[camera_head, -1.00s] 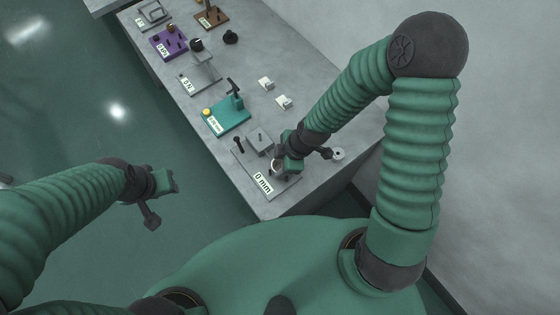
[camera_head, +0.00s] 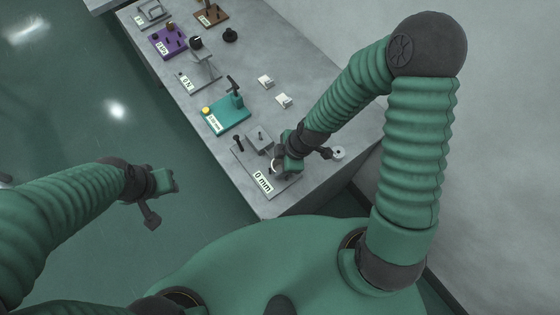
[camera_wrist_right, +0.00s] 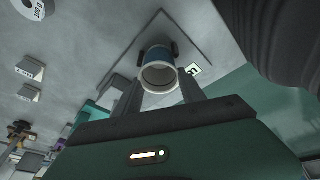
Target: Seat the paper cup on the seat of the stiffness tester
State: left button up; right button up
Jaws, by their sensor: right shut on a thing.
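The paper cup (camera_wrist_right: 161,74) is blue with a white rim, and its open mouth faces the camera in the right wrist view. My right gripper (camera_head: 281,166) is shut on the cup, with a finger on each side. In the head view it is over the near grey plate of the tester (camera_head: 252,174), which has a "0 mm" label and a grey block. The gripper hides most of the cup there. Whether the cup's base touches the seat cannot be told. My left gripper (camera_head: 168,182) hangs over the floor, left of the bench; its jaw opening is unclear.
A teal device (camera_head: 226,117) with a yellow button stands just behind the tester. Further back are a grey device (camera_head: 198,78), a purple one (camera_head: 168,43) and a brown one (camera_head: 211,16). Small white blocks (camera_head: 284,101) lie on the grey bench right of them.

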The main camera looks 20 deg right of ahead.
jog(key=o, duration=1.5)
jog(key=o, duration=0.5)
notch_tip(320, 180, up, 8)
jog(key=p, duration=0.7)
